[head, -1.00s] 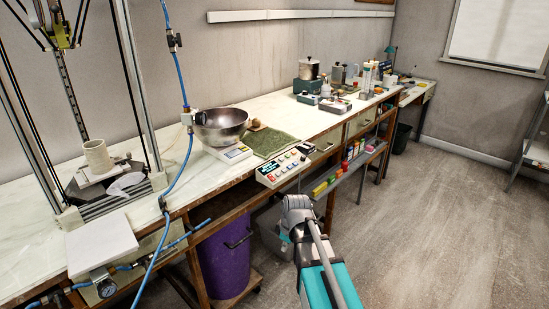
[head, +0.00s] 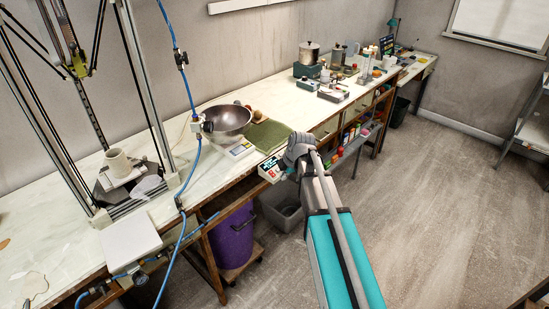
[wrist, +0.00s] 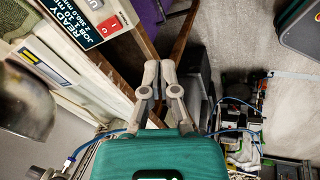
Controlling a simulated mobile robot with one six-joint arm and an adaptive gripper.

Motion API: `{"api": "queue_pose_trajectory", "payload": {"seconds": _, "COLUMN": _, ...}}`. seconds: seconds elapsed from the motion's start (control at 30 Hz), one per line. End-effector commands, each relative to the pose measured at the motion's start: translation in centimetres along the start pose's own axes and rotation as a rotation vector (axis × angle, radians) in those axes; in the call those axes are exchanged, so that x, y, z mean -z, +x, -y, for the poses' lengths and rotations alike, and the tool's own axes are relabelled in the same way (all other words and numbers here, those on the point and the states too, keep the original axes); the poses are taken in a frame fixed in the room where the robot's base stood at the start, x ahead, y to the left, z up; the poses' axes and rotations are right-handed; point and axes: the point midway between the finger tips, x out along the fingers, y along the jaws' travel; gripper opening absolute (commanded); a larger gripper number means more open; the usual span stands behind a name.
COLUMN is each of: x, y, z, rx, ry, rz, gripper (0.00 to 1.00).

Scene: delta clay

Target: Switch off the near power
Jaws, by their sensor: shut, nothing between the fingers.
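The control panel (head: 269,170) sits at the bench's front edge in the head view, its right part hidden behind my gripper (head: 297,150). In the wrist view the panel (wrist: 60,12) is at the upper left, with a dark display (wrist: 82,25) with pale green text. A red power switch (wrist: 110,26) sits beside the display. My gripper (wrist: 159,70) is shut and empty in the wrist view. Its fingertips are to the right of the red switch and apart from it in the picture. I cannot tell the switch's position.
A steel bowl (head: 228,119) on a scale (head: 242,149) and a green mat (head: 268,135) stand on the bench behind the panel. A purple bin (head: 232,236) is under the bench. Blue hoses (head: 191,170) hang at the left. The floor at right is clear.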

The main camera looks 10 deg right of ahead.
Motion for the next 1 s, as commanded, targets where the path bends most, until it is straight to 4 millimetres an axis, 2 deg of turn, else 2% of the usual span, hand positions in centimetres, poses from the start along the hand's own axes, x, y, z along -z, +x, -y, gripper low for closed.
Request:
{"api": "queue_pose_trajectory", "payload": {"seconds": 0.03, "x": -0.1, "y": -1.9, "z": -1.4, "rx": -0.009, "ry": -0.043, "rz": -0.002, "gripper": 0.0}}
{"api": "queue_pose_trajectory", "payload": {"seconds": 0.1, "x": -0.3, "y": -3.1, "z": -2.5, "rx": -0.022, "ry": -0.107, "rz": -0.005, "gripper": 0.0}}
{"api": "queue_pose_trajectory", "payload": {"seconds": 0.4, "x": -0.9, "y": -6.5, "z": -5.7, "rx": -0.064, "ry": -0.316, "rz": -0.006, "gripper": 0.0}}
{"api": "queue_pose_trajectory", "payload": {"seconds": 1.0, "x": -1.2, "y": -6.8, "z": -6.2, "rx": -0.074, "ry": -0.366, "rz": -0.003, "gripper": 0.0}}
